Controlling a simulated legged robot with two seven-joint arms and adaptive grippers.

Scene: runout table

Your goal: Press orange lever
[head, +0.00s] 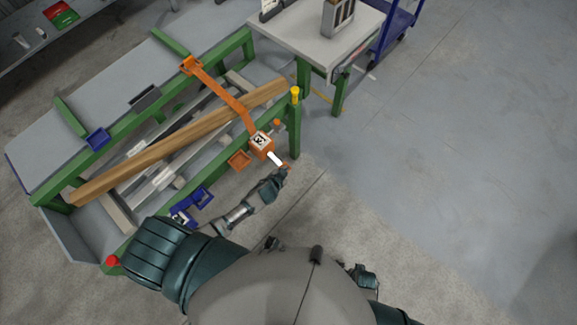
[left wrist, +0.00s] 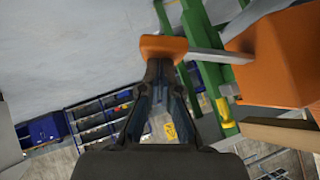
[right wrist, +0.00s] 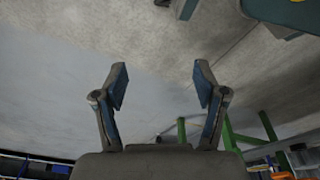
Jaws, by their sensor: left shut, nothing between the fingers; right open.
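The orange lever shows in the head view as an orange housing (head: 262,143) with a pale rod ending in a small orange tip, at the near right corner of the green table. In the left wrist view the orange housing (left wrist: 285,60) is at the right, and a grey rod runs from it to the orange end pad (left wrist: 163,47). My left gripper (head: 283,172) is shut and empty, its fingertips (left wrist: 160,64) at the lower edge of that pad. I cannot tell whether they touch it. My right gripper (right wrist: 162,80) is open and empty, away from the table.
A wooden beam (head: 170,143) lies along the green-framed runout table (head: 115,128), under an orange arm (head: 222,88). A blue unit (head: 192,205) and a red knob (head: 112,261) are on the near side. A white-topped table (head: 312,38) stands behind. The floor at right is clear.

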